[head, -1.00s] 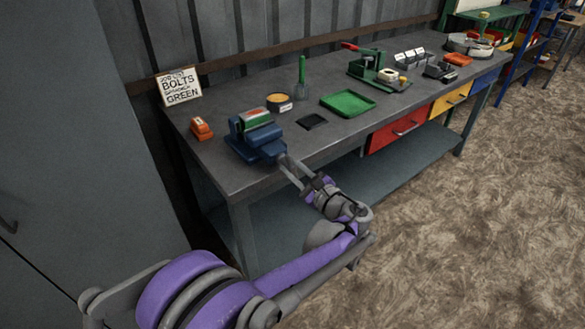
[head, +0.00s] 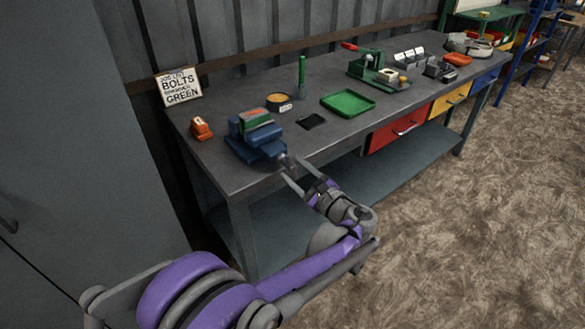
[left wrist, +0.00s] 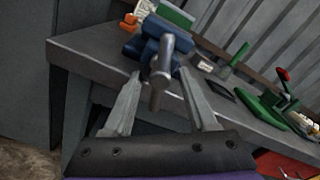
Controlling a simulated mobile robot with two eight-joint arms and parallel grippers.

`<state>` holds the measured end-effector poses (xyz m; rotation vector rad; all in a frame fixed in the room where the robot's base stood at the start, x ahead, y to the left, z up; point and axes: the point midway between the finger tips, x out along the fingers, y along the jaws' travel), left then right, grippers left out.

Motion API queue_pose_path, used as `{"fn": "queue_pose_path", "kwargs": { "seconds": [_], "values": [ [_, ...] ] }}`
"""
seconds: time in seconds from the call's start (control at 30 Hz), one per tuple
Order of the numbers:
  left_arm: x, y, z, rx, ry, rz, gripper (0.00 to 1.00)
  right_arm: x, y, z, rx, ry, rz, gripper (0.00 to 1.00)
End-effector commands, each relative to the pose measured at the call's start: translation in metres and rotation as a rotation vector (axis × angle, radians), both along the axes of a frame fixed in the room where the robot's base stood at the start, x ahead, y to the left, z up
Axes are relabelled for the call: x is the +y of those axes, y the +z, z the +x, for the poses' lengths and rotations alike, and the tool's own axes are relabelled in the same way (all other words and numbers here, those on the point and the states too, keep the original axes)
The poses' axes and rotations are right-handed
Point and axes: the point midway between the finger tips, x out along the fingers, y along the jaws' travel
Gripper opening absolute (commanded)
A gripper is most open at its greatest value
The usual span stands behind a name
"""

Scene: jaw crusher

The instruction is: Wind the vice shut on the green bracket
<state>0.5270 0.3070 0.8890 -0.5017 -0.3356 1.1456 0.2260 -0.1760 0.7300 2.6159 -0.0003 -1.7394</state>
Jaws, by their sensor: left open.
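The blue vice (head: 255,145) stands on the bench near its left front corner. The green bracket (head: 256,117) sits at the top of the vice, between its jaws as far as I can tell. In the left wrist view the vice (left wrist: 150,50) is ahead, with its grey screw end and handle (left wrist: 160,75) pointing at me. The green bracket (left wrist: 175,16) shows above it. My left gripper (head: 295,174) is open, its two fingers apart in front of the screw. In the left wrist view the fingers (left wrist: 157,98) lie either side of the handle, with no contact visible. My right gripper is out of view.
A sign (head: 179,87) leans at the back left. Floor in front is clear.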

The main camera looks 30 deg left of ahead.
Motion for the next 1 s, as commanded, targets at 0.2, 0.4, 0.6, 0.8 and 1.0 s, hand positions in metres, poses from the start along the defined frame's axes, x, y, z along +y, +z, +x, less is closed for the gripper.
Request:
{"fn": "queue_pose_path", "kwargs": {
  "seconds": [0.2,0.4,0.6,0.8,1.0],
  "values": [
    [-0.043,0.001,-0.016,0.0,-0.007,-0.002,0.58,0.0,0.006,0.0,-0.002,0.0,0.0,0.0],
    [-0.074,0.001,-0.03,0.001,-0.003,-0.001,0.58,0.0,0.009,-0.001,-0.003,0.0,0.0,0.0],
    [-0.087,0.0,-0.036,0.0,-0.001,0.0,0.58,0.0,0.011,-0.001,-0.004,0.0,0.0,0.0],
    [-0.088,0.0,-0.037,0.0,-0.001,-0.001,0.58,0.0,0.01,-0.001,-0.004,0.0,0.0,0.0],
    [-0.09,0.001,-0.039,-0.038,-0.002,-0.017,0.58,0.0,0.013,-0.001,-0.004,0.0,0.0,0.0]
  ]
}}
